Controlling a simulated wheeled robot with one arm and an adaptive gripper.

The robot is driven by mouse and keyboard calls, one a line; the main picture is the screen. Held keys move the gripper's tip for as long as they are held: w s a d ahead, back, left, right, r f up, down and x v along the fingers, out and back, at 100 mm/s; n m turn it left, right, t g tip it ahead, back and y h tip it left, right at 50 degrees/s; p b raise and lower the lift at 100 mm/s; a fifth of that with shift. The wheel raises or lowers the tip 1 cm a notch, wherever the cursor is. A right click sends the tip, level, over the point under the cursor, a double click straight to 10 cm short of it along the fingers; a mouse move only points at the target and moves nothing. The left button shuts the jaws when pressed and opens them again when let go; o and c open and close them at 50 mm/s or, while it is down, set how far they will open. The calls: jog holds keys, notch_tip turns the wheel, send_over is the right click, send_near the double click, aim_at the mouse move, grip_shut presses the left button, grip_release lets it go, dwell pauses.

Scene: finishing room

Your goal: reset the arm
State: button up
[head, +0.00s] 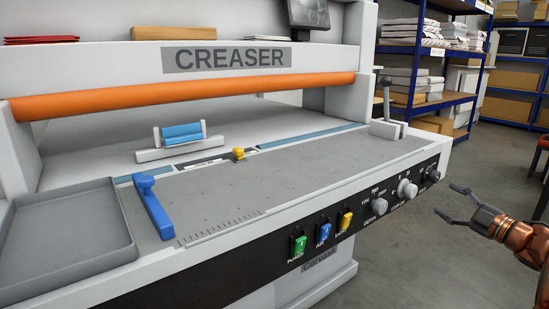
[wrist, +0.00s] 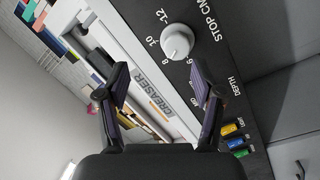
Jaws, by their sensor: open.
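My gripper (head: 460,205) is at the right edge of the head view, in front of the creaser's control panel, with its fingers apart and nothing between them. The wrist view shows the open fingers (wrist: 163,88) tilted against the machine, with a grey-white knob (wrist: 177,41) ahead of them near the top. The creaser (head: 227,58) fills the left and middle of the head view. Its panel carries several round knobs, among them one (head: 407,188) left of my gripper. My gripper appears apart from the panel.
Green (head: 300,245), blue (head: 323,233) and yellow (head: 346,221) switches sit on the panel. A lever (head: 386,95) stands at the bed's right end. A grey tray (head: 65,280) is at left. Blue shelves (head: 415,60) stand behind. Grey floor (head: 480,160) is open right of the machine.

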notch_tip(320, 180, up, 18)
jog(key=w+m+g+h+p, duration=0.2)
jog(key=m+g+h+p, duration=0.2)
jog(key=m+h+p, duration=0.8)
jog(key=s+a+m+g+y+p, duration=0.2)
jog(key=s+a+g+p, duration=0.5)
jog(key=s+a, duration=1)
jog(key=s+a+m+g+y+p, duration=0.2)
jog(key=s+a+g+p, duration=0.6)
jog(key=s+a, duration=0.9)
jog(key=s+p, duration=0.3)
jog(key=s, duration=0.4)
jog(key=shift+s+a+f+y+p, duration=0.15)
jog(key=shift+s+a+y+p, duration=0.05)
jog(key=shift+s+y+p, duration=0.2)
